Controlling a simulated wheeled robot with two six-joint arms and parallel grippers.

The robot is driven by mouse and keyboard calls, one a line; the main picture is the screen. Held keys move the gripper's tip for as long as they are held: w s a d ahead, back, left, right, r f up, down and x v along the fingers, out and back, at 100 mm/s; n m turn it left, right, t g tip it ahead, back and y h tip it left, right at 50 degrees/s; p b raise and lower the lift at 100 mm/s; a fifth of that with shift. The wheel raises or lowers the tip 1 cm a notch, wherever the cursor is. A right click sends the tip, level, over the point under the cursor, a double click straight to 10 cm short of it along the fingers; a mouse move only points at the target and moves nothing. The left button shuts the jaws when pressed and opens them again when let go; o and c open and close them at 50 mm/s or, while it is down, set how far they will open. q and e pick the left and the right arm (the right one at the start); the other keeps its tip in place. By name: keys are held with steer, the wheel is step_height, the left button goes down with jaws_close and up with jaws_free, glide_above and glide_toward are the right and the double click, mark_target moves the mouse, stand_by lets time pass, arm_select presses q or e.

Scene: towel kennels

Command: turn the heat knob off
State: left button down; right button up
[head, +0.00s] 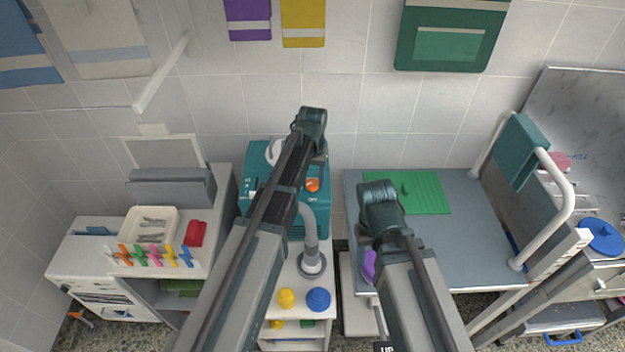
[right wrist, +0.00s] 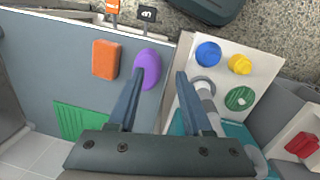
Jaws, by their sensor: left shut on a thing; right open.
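The teal heater unit (head: 258,160) stands against the tiled wall, in the middle of the head view. An orange knob (head: 312,185) sits on its face with small white lettering beside it, too small to read surely; I cannot tell where the knob points. My left arm crosses in front of the unit, just left of the knob. My left gripper's fingers are hidden, so I cannot see what they touch. My right gripper (right wrist: 158,77) is open in the right wrist view, its fingers above the steel table near a purple oval thing (right wrist: 148,67). Nothing shows gripped between them.
A grey hose (head: 310,228) stands in front of the unit, near a yellow knob-like thing (head: 286,298) and a blue one (head: 318,299). The steel table (head: 480,230) bears a green mat (head: 430,190). An orange block (right wrist: 105,60) lies beside the purple thing.

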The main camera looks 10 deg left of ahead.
mark_target(312, 182)
arm_select(q)
steer(key=n, duration=1.1)
steer(key=shift+n, duration=0.4)
stand_by(0.4)
steer(key=shift+c, duration=1.4)
jaws_free()
steer(key=shift+r, duration=0.1)
step_height(312, 182, up, 14)
steer(key=p, duration=1.3)
steer(key=shift+f+p, duration=0.2)
steer(key=shift+p, duration=0.2)
